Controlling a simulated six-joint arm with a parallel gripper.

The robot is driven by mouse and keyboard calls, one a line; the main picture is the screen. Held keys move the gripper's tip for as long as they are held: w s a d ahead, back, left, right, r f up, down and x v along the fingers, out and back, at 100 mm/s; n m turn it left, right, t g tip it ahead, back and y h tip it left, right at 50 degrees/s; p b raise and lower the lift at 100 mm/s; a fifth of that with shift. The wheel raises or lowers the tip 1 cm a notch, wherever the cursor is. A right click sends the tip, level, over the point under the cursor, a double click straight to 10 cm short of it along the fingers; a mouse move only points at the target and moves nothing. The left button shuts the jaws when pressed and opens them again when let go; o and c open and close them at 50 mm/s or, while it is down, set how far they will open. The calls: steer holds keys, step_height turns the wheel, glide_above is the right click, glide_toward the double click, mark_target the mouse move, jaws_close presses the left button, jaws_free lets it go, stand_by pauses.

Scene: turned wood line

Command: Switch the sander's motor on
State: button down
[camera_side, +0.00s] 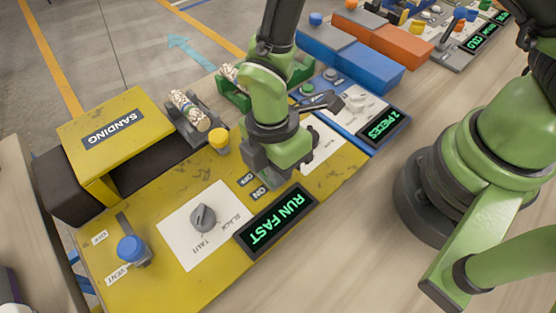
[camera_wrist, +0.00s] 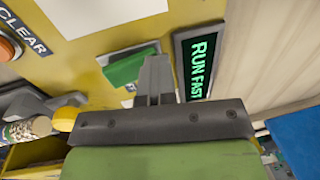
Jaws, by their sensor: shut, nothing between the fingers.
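In the wrist view a green switch (camera_wrist: 128,68) sits on the panel, just left of the fingers of my gripper (camera_wrist: 155,68). My gripper hides this switch in the side view. The fingers are shut with nothing between them, and point down at the panel. I cannot tell whether they touch the switch. The lit display (camera_side: 276,219) reads RUN FAST, also in the wrist view (camera_wrist: 201,62).
The yellow SANDING hood (camera_side: 115,135) stands at the left. A patterned turned piece (camera_side: 190,111) rests in a dark cradle beside a yellow knob (camera_side: 219,139). A grey dial (camera_side: 203,218) and a blue-knobbed VENT lever (camera_side: 131,248) sit on the panel. An orange CLEAR button (camera_wrist: 7,49) is near.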

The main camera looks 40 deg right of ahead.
steer(key=shift+s+f, duration=0.4)
steer(key=shift+s+r, duration=0.1)
steer(key=shift+r, duration=1.05)
step_height(320, 180, up, 12)
steer(key=s+r, duration=0.1)
steer(key=s, duration=0.1)
steer(key=s+d+r+m+t+y, duration=0.1)
steer(key=s+d+r+m+t, duration=0.1)
steer(key=d+r+m+t, duration=0.2)
steer(key=s+d+r+m+t, duration=0.2)
steer(key=d+r+m+t, duration=0.3)
steer(key=d+r+m, duration=0.5)
steer(key=d+m, duration=0.1)
steer(key=m, duration=0.7)
steer(key=shift+d+y, duration=0.35)
steer(key=shift+y, duration=0.05)
